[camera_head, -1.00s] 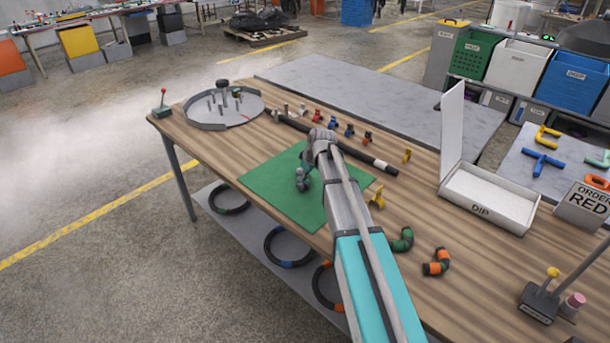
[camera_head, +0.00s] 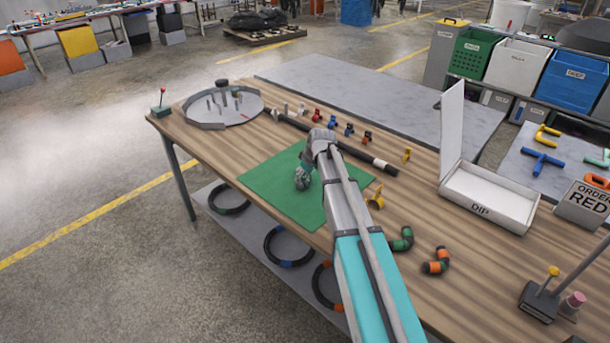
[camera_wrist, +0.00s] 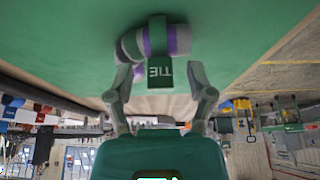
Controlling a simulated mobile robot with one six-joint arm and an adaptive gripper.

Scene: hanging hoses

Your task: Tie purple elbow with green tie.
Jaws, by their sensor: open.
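The purple elbow (camera_wrist: 181,40), with purple and grey bands, lies on the green mat (camera_head: 262,186). The green tie (camera_wrist: 160,74), marked TIE, sits at the elbow's middle in the wrist view. I cannot tell whether the strap goes all the way round. My gripper (camera_wrist: 166,80) is open, with one finger on each side of the tag. In the head view my gripper (camera_head: 302,181) is low over the mat and hides most of the elbow.
A round grey tray (camera_head: 212,122) with pegs stands at the table's far left. Small coloured fittings (camera_head: 349,130) and a black tube (camera_head: 345,150) lie behind the mat.

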